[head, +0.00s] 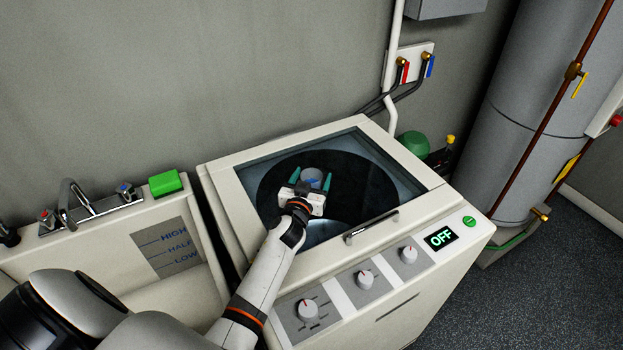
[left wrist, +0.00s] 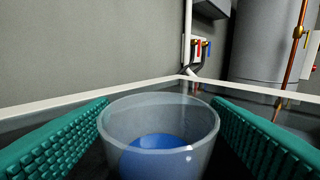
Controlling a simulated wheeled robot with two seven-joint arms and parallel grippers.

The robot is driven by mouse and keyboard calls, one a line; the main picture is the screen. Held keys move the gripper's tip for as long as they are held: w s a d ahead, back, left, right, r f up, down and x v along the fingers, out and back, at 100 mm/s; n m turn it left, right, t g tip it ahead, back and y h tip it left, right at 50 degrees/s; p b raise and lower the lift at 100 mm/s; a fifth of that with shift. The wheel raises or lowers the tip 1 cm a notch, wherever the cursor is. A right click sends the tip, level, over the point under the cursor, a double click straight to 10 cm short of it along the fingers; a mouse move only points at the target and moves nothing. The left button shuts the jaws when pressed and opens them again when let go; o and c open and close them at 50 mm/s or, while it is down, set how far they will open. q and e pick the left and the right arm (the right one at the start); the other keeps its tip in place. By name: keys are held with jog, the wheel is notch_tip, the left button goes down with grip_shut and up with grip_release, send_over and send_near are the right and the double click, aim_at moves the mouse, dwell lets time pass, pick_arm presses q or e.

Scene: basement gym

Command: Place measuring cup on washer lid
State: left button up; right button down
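The measuring cup (head: 312,173) is a small clear cup with blue showing inside. It appears upright on the dark glass of the washer lid (head: 347,168), though its base is partly hidden by my gripper. My left gripper (head: 311,179) reaches over the lid from the front, its teal fingers on either side of the cup. In the left wrist view the cup (left wrist: 158,140) sits between the two spread, ridged fingers, with its rim tops visible. The fingers look open around it, with small gaps in the head view. The lid is closed. My right gripper is out of view.
The lid handle (head: 371,227) lies along the front edge. The front panel has knobs and an OFF display (head: 441,238). A sink with a faucet (head: 75,203) and a green block (head: 165,183) is at left. Clear glass surrounds the cup. A grey tank (head: 525,110) stands right.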

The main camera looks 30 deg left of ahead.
pick_arm(q)
jog(key=shift+r, duration=0.15)
jog(key=shift+s, duration=0.25)
jog(key=b+v, duration=0.1)
jog(key=v, duration=0.9)
jog(key=shift+s+d, duration=0.1)
jog(key=shift+s, duration=0.2)
jog(key=shift+s+d, duration=0.1)
jog(key=shift+s, duration=0.4)
